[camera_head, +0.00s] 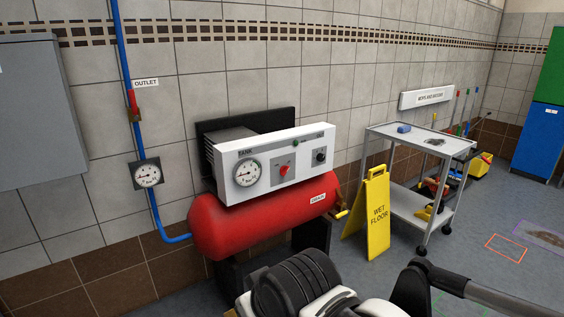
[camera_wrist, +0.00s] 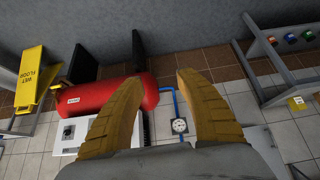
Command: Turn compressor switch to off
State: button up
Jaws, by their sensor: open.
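The compressor is a red tank (camera_head: 265,213) with a white control panel (camera_head: 281,184) above it. The panel carries a round gauge (camera_head: 247,172), a red switch (camera_head: 284,170) in the middle and a black knob (camera_head: 320,156) at the right; I cannot read the switch's setting. In the wrist view, turned upside down, the red tank (camera_wrist: 113,95) and part of the panel (camera_wrist: 95,129) show beyond my gripper (camera_wrist: 159,79). My gripper's yellow fingers are apart with nothing between them. They hide much of the panel. My gripper is not clearly seen in the head view.
A blue pipe (camera_head: 123,60) with a red valve handle (camera_head: 133,103) and a lower gauge (camera_head: 147,174) runs left of the tank. A yellow wet-floor sign (camera_head: 377,213) and grey trolley (camera_head: 408,206) stand to the right. A grey cabinet (camera_head: 38,110) hangs at the left.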

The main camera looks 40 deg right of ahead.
aim_at(284, 169)
jog(key=i+l, duration=0.15)
jog(key=i, duration=0.4)
jog(key=i+l+z, duration=0.15)
jog(key=i, duration=0.45)
